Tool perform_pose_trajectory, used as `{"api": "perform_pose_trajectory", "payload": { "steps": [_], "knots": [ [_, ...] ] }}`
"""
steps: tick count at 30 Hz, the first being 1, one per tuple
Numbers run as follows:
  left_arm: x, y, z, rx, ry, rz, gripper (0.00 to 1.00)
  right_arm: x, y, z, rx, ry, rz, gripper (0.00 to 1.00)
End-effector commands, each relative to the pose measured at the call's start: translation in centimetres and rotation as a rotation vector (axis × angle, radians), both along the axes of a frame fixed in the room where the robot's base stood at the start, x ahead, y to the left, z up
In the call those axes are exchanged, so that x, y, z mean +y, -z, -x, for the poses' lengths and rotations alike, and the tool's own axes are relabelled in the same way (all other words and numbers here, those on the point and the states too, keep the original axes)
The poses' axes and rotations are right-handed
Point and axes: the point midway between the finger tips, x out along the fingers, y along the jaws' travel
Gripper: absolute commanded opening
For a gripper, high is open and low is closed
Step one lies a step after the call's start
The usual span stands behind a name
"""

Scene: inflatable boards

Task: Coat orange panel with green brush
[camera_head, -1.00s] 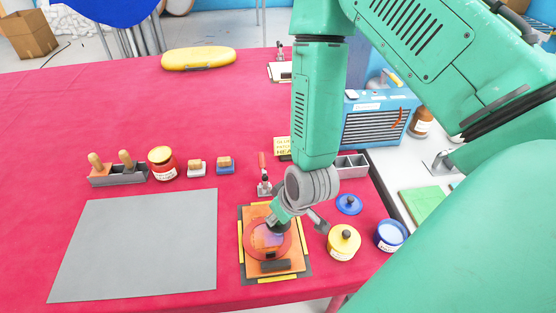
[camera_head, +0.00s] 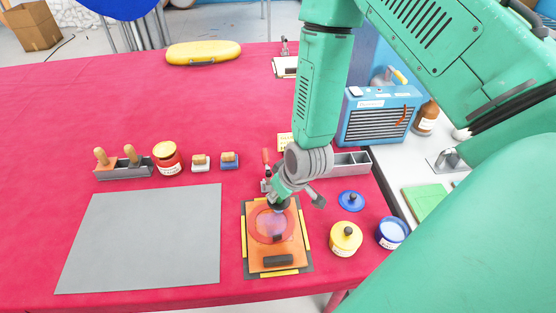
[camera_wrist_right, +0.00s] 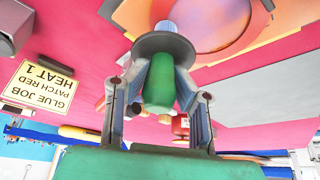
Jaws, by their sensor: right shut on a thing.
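The orange panel (camera_head: 262,257) lies on a dark board with yellow edge strips at the front of the red table. A round, reddish translucent area (camera_head: 268,228) covers its upper middle. The panel also shows at the top of the right wrist view (camera_wrist_right: 255,45). My right gripper (camera_head: 279,200) is over the panel's far edge, its fingers partly hidden by the wrist. In the right wrist view it is shut on the green brush (camera_wrist_right: 159,85), whose dark round collar points toward the panel. Whether the bristles touch the panel is hidden. My left gripper is not in view.
A dark block (camera_head: 278,260) lies on the panel's near part. A red-handled clamp (camera_head: 266,170) stands behind it. A grey mat (camera_head: 140,240) lies clear at left.

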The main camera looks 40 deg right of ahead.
Motion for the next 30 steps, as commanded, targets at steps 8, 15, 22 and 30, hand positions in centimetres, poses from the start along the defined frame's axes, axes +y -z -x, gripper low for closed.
{"api": "perform_pose_trajectory", "payload": {
  "steps": [8, 15, 22, 30],
  "knots": [
    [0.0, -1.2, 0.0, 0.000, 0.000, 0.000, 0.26, 0.0, -1.3, 0.0, 0.000, 0.000, 0.000, 0.00],
    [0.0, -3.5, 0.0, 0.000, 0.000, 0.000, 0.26, 0.0, -3.8, 0.1, 0.000, 0.000, 0.000, 0.00],
    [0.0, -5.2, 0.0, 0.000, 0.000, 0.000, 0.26, 0.0, -5.9, 0.1, 0.000, 0.000, 0.000, 0.00],
    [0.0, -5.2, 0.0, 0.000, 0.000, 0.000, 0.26, 0.0, -6.0, 0.1, 0.001, 0.001, 0.000, 0.00]
  ]
}}
